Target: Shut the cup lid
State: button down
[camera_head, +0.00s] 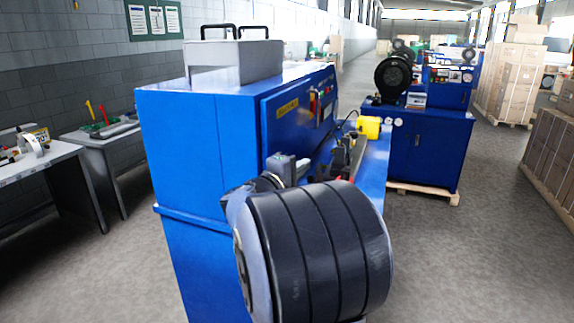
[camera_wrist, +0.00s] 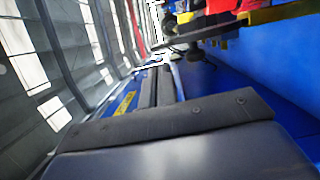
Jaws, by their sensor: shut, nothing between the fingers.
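I cannot make out a cup or its lid in either view. My gripper shows in the wrist view (camera_wrist: 160,70), with its two grey fingers together and nothing visible between them. Its dark plate and body fill the bottom of that view. A blue machine (camera_head: 200,150) with a yellow label stands ahead in the head view.
A yellow object (camera_head: 368,127) sits on the machine's blue side surface. A grey box (camera_head: 235,62) with handles stands on top of the machine. Work tables (camera_head: 35,160) are at left, and another blue machine (camera_head: 425,150) is behind. Cartons (camera_head: 555,150) line the right. Floor between is clear.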

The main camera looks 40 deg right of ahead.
jog(key=shift+s+d, duration=0.25)
jog(key=shift+s, duration=0.2)
jog(key=shift+f, duration=0.1)
jog(key=shift+s, duration=0.1)
